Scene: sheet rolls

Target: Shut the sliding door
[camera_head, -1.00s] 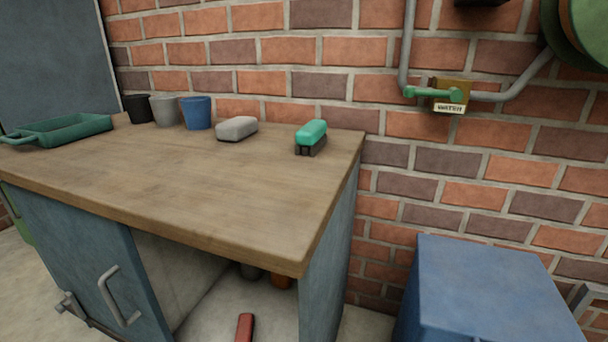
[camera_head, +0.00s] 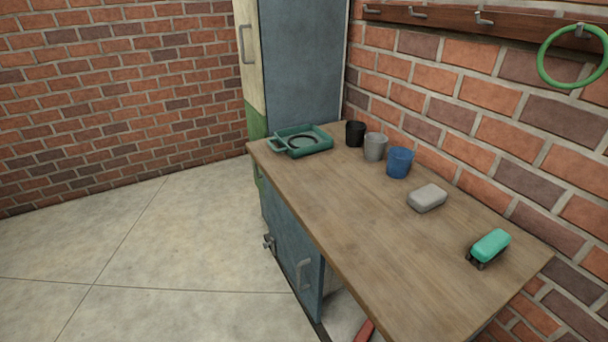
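A blue door panel (camera_head: 285,245) with a grey bar handle (camera_head: 303,274) covers the left part of the front of the wooden-topped workbench (camera_head: 350,215). To the right of the panel the front is open, and a red object (camera_head: 365,331) shows inside at the picture's bottom edge. A small grey metal fitting (camera_head: 269,243) sticks out from the front, left of the handle. The rest of the opening is cut off or hidden by the bench top. Neither of my grippers is in view.
On the bench stand a green tray (camera_head: 303,148), black, grey and blue cups (camera_head: 400,162), a grey block (camera_head: 427,198) and a green-topped brush-like item (camera_head: 490,246). A tall cabinet (camera_head: 300,70) stands behind. The concrete floor (camera_head: 150,250) at left is clear.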

